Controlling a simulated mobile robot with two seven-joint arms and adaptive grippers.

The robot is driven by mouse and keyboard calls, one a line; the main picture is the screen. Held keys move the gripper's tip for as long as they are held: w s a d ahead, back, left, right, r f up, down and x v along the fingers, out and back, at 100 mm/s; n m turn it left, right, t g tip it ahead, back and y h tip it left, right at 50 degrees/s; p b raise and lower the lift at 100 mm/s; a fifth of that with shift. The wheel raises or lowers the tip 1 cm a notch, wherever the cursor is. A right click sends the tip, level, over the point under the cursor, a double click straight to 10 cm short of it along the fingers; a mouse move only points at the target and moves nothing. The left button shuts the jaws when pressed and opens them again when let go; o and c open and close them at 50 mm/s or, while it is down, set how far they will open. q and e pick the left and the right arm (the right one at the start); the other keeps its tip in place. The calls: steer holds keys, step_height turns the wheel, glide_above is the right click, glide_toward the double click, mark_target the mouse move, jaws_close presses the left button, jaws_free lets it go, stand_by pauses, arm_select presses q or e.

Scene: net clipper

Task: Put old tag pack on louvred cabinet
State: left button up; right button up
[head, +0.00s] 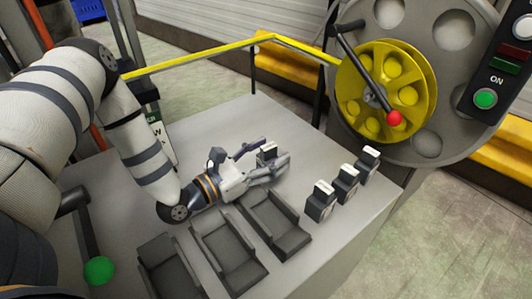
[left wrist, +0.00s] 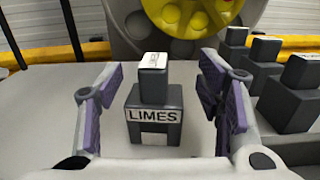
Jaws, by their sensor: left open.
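A dark block-shaped pack labelled LIMES (left wrist: 153,116) with a smaller block and white top stands upright on the grey surface (head: 215,120). In the left wrist view it sits between the two fingers, apart from both. My left gripper (head: 275,156) is open around it, low over the grey surface. In the head view the pack (head: 267,151) is partly hidden by the fingers. I cannot tell whether this is the old tag pack. No louvres show, so I cannot pick out the louvred cabinet. My right gripper is not in view.
Several similar dark packs (head: 346,184) stand in a row to the right. Several dark empty-looking trays (head: 225,250) lie in front of the gripper. A yellow wheel with a crank (head: 400,90) is behind right. A control panel (head: 500,65) is at far right. The surface's back left is clear.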

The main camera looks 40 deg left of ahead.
mark_target(264, 162)
arm_select(q)
steer(key=shift+s+f+g+p, duration=0.3)
steer(key=shift+s+f+p, duration=0.1)
steer(key=shift+f, duration=0.05)
steer(key=v, duration=0.6)
steer(key=shift+s+f, duration=0.15)
steer(key=shift+s+a, duration=0.15)
steer(key=shift+s, duration=0.15)
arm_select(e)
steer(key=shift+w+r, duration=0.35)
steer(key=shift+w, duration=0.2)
arm_select(q)
steer(key=shift+a, duration=0.1)
steer(key=shift+r, duration=0.25)
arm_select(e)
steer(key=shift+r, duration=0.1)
